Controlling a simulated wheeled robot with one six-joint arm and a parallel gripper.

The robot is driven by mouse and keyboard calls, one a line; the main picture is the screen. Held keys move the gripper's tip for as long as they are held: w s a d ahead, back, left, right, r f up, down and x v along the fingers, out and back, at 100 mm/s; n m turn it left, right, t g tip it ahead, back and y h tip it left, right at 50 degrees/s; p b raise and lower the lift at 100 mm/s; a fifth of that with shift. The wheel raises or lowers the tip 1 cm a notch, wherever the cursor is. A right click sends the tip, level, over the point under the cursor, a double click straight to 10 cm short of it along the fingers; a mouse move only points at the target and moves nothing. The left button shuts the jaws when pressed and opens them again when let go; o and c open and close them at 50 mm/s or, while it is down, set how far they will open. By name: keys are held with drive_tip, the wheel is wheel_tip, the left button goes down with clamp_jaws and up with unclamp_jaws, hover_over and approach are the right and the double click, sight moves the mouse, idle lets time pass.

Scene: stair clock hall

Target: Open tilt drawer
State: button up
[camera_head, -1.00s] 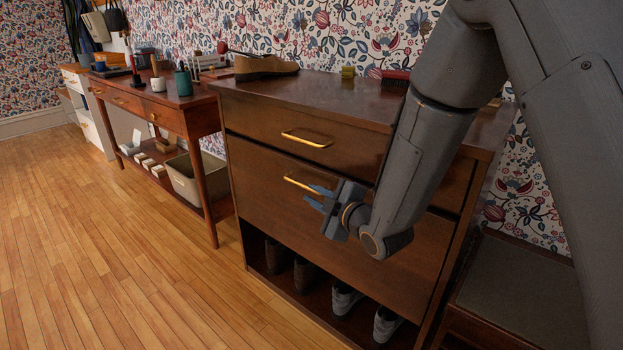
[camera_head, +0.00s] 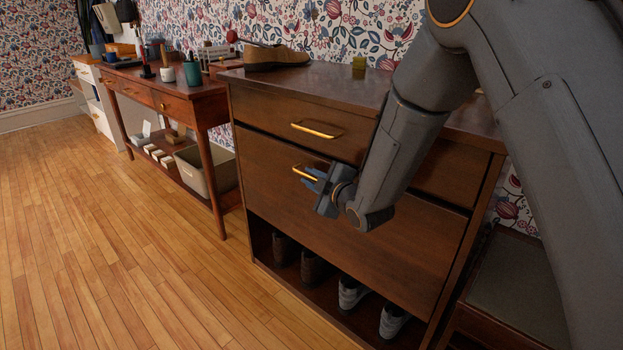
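The tilt drawer (camera_head: 390,245) is the large lower brown wooden front of the shoe cabinet, and it looks closed. Its brass bar handle (camera_head: 303,172) is near the front's upper edge, with the right part hidden by my gripper. My gripper (camera_head: 311,180) is at the handle, with its blue-grey fingers overlapping it in the picture. I cannot tell whether the fingers touch the handle or how far apart they are. A shallower upper drawer (camera_head: 260,110) with its own brass handle (camera_head: 317,131) is above, also closed.
An open shelf below holds dark shoes (camera_head: 312,267) and grey shoes (camera_head: 392,322). A brown shoe (camera_head: 275,57) stands on the cabinet top. A console table (camera_head: 207,100) is to the left, a dark bench (camera_head: 520,285) to the right. The wooden floor (camera_head: 130,260) in front is clear.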

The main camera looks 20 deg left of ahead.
clamp_jaws()
idle(1.4)
